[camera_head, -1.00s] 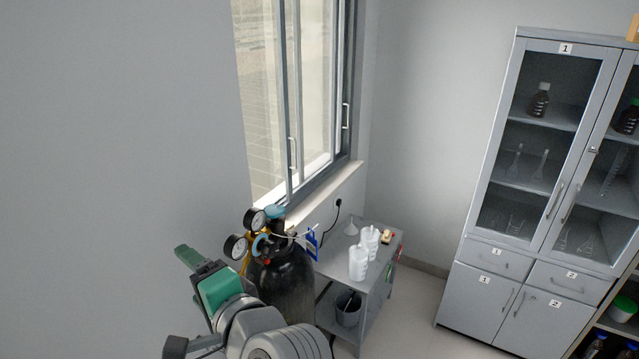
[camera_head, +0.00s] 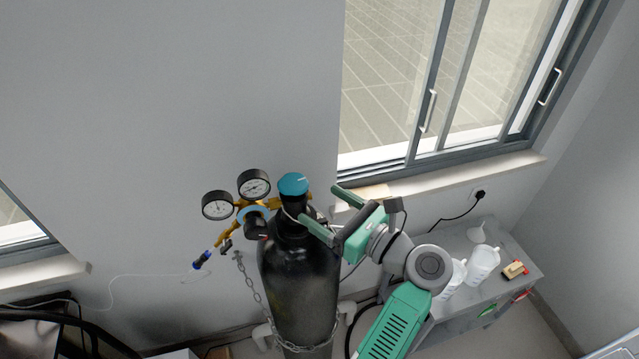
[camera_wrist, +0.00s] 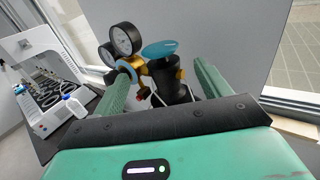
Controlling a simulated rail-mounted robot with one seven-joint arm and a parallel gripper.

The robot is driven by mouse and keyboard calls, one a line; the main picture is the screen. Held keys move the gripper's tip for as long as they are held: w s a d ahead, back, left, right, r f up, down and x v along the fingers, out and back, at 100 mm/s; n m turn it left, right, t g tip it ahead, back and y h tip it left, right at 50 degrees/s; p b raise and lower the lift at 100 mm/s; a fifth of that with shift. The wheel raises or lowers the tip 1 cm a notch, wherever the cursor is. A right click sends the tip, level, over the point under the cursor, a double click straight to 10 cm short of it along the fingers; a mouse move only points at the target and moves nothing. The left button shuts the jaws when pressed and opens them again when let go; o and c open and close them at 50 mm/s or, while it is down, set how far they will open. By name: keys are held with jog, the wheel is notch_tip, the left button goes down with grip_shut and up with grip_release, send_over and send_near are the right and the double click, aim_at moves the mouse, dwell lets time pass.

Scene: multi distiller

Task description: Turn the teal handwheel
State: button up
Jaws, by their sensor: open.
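The teal handwheel (camera_head: 293,183) is a round knob on top of a dark gas cylinder (camera_head: 300,275). My gripper (camera_head: 318,203) is just right of the cylinder neck in the head view, its two green fingers apart and pointing left toward the handwheel. In the wrist view the handwheel (camera_wrist: 160,49) shows ahead, between the open fingers and beyond their tips. Nothing is held, and I see no contact with the handwheel.
Two pressure gauges (camera_head: 235,195) and a brass regulator with a light-blue knob (camera_head: 256,214) sit left of the handwheel. A chain (camera_head: 250,280) hangs at the cylinder. The window sill (camera_head: 440,185) is behind my gripper. A grey cart (camera_head: 515,250) with white bottles stands right.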

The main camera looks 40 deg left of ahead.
aim_at(295, 188)
jog(key=a+p, duration=0.1)
jog(key=a, duration=0.6)
jog(key=shift+w+a, duration=0.1)
jog(key=shift+a, duration=0.15)
jog(key=c, duration=0.9)
jog(key=t+p, duration=0.1)
jog(key=p, duration=0.1)
jog(key=shift+r+m+p, duration=0.35)
jog(key=shift+r+m, duration=0.05)
jog(key=t+p, duration=0.1)
jog(key=m+t+p, duration=0.1)
jog(key=p, duration=0.1)
jog(key=m+t+p, duration=0.1)
jog(key=shift+s+t+h, duration=0.25)
jog(key=shift+t+h, duration=0.05)
jog(key=shift+h, duration=0.1)
jog(key=m+t+p, duration=0.1)
jog(key=m+t+h+p, duration=0.1)
jog(key=t, duration=0.1)
jog(key=shift+s+a+f, duration=0.1)
jog(key=shift+s+f, duration=0.05)
jog(key=shift+f, duration=0.05)
jog(key=shift+f+m+t+h, duration=0.1)
jog(key=shift+m+t+h, duration=1.05)
jog(key=shift+t, duration=0.45)
jog(key=shift+a+m, duration=0.1)
jog(key=shift+m, duration=0.25)
